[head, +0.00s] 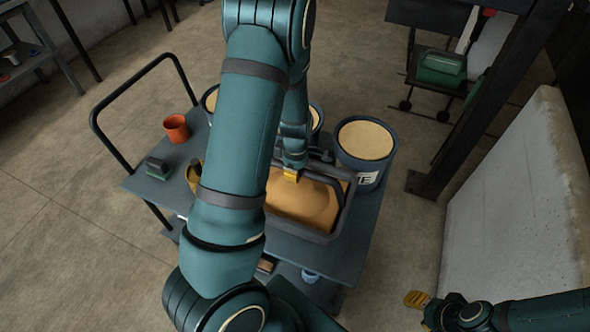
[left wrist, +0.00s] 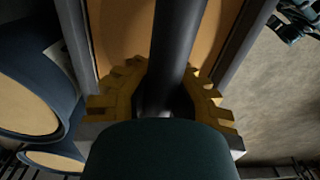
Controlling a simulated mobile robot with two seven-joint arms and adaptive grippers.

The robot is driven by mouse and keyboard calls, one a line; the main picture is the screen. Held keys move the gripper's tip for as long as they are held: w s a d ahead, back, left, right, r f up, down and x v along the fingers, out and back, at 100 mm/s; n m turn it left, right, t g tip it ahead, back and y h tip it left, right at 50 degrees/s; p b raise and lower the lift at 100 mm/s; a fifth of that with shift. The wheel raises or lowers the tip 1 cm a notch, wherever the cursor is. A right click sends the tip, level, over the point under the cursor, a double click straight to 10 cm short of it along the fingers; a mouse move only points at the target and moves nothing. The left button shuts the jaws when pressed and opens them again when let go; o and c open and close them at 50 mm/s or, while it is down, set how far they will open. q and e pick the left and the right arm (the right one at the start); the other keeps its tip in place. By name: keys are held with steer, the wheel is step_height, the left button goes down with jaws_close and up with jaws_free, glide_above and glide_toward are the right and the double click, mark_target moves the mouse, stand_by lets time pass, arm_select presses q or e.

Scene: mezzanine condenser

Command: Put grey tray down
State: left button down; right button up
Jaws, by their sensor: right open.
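The grey tray (head: 312,237) with a tan inside is at the right part of a dark cart top (head: 345,268). A dark handle bar (left wrist: 173,45) arches over it. In the head view I cannot tell whether the tray rests on the cart or hangs just above it. My left gripper (head: 291,175) is at the bar. In the left wrist view its yellow fingers (left wrist: 166,88) sit close on both sides of the bar and look shut on it. My left arm hides part of the tray and cart. My right gripper (head: 418,301) is open, low at the right, away from the tray.
A blue drum with a tan top (head: 366,140) stands close behind the tray; others are partly hidden. An orange cup (head: 176,128) and a small dark green item (head: 157,168) are on the cart's left. A pale slab (head: 515,200) and black post (head: 470,120) stand right.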

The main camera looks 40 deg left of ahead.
arm_select(q)
steer(key=shift+f+b, duration=0.45)
steer(key=shift+f, duration=1.35)
steer(key=c, duration=1.1)
jaws_free()
steer(key=shift+c, duration=0.2)
step_height(320, 180, up, 12)
steer(key=p, duration=0.3)
steer(key=shift+s, duration=0.15)
